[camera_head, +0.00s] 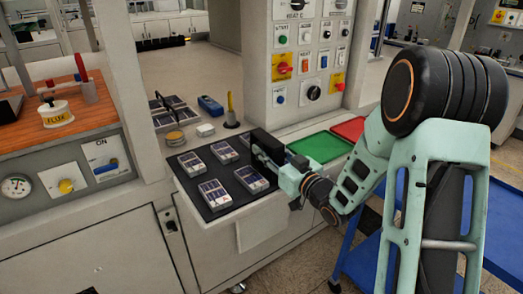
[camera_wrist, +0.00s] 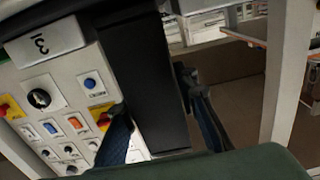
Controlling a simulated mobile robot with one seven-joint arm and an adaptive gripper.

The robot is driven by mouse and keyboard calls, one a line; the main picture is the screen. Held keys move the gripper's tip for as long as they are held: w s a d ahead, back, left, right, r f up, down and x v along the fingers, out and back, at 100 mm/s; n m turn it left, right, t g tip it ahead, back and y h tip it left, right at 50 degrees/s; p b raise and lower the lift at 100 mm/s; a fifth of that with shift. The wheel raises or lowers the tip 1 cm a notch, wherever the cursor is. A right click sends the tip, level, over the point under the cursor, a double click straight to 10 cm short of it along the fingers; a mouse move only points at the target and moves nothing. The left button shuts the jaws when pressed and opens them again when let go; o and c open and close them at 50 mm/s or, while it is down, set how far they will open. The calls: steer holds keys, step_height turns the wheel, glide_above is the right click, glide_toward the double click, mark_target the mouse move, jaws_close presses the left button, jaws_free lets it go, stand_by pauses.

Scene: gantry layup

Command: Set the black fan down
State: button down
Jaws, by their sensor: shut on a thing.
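The black fan (camera_head: 264,138) is a dark block held above the right end of the black mat (camera_head: 215,210) on the bench. It also fills the middle of the wrist view (camera_wrist: 145,75) as a long dark slab. My gripper (camera_head: 272,160) comes from the right and is shut on the fan. In the wrist view, one finger of my gripper (camera_wrist: 160,120) lies on each side of the fan. Whether the fan touches the mat cannot be told. My gripper hides part of it.
Several pale boxes with dark labels, one of them a near box (camera_head: 215,194), lie on the mat. A green tray (camera_head: 320,147) and a red tray (camera_head: 349,129) are to the right.

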steer(key=shift+f, duration=0.15)
steer(key=shift+f, duration=0.2)
steer(key=c, duration=1.5)
jaws_free()
steer(key=shift+c, duration=0.2)
steer(key=shift+r, duration=0.1)
